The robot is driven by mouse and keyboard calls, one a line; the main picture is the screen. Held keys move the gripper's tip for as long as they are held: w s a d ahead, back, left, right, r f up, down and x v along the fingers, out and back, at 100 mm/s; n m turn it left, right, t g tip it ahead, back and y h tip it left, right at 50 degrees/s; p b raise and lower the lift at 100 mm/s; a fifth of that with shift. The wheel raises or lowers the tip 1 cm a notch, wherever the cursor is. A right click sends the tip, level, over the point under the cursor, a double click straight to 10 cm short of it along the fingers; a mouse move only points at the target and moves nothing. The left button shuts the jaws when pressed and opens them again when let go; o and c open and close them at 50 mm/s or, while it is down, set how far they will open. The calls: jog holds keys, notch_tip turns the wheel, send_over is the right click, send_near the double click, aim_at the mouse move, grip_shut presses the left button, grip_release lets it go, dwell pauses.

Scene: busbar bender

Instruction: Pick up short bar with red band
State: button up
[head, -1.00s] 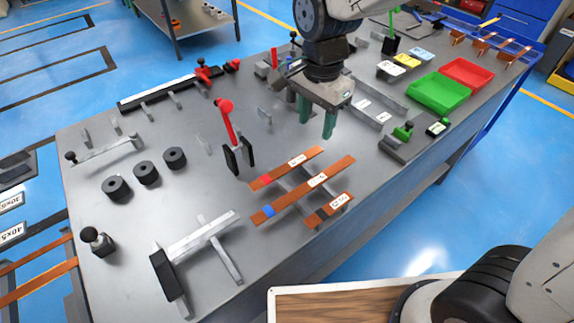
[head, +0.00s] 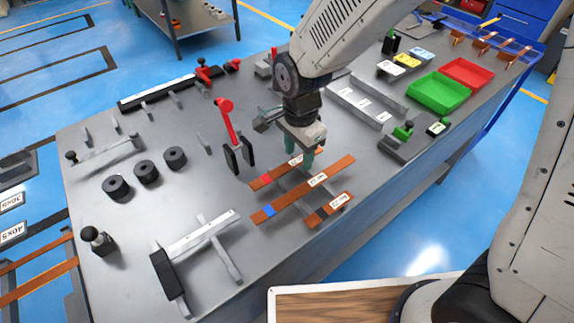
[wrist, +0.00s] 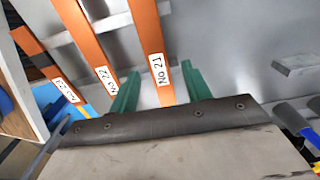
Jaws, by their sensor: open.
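The copper bar with the red band (head: 259,183) lies across raised supports on the bench, at the back of a group of three bars. In the wrist view this bar (wrist: 147,32) carries the label No 21; its red band is out of that view. My gripper (head: 301,162) is open above the bar's labelled part, its green fingers hiding some of it in the head view. In the wrist view the bar runs between the two apart fingers (wrist: 160,75). I cannot tell whether the fingers touch it.
A longer blue-banded bar (head: 290,199) lies close in front, then a short black-banded bar (head: 328,211). A red-handled tool (head: 231,135) stands left of my gripper. Black round pieces (head: 146,171) are further left. Green (head: 438,91) and red (head: 467,72) trays stand right.

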grip_shut()
jog(key=shift+r, duration=0.15)
